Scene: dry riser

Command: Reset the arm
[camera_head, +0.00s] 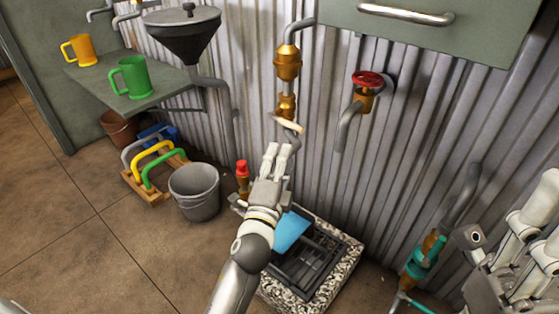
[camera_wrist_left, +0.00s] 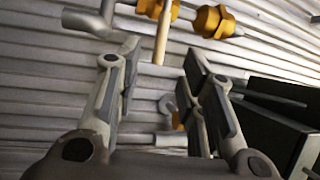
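My left gripper (camera_head: 278,150) reaches up from the bottom middle, in front of the corrugated wall and above the floor drain. In the left wrist view its two fingers (camera_wrist_left: 155,75) are spread apart with nothing gripped between them. A pale wooden handle (camera_head: 288,123) is just beyond the fingertips, below a brass fitting (camera_head: 288,62) on the wall pipe. The handle also shows in the left wrist view (camera_wrist_left: 162,38), apart from the fingers. My right arm is folded at the right edge; I cannot make out its fingertips.
A stone-rimmed drain (camera_head: 350,262) with a blue piece (camera_head: 290,231) lies below. A grey bucket (camera_head: 195,192), a red-topped fitting (camera_head: 242,168) and a teal-and-brass fitting (camera_head: 425,255) stand nearby. A red valve wheel (camera_head: 367,79) and a cabinet (camera_head: 480,35) are on the wall.

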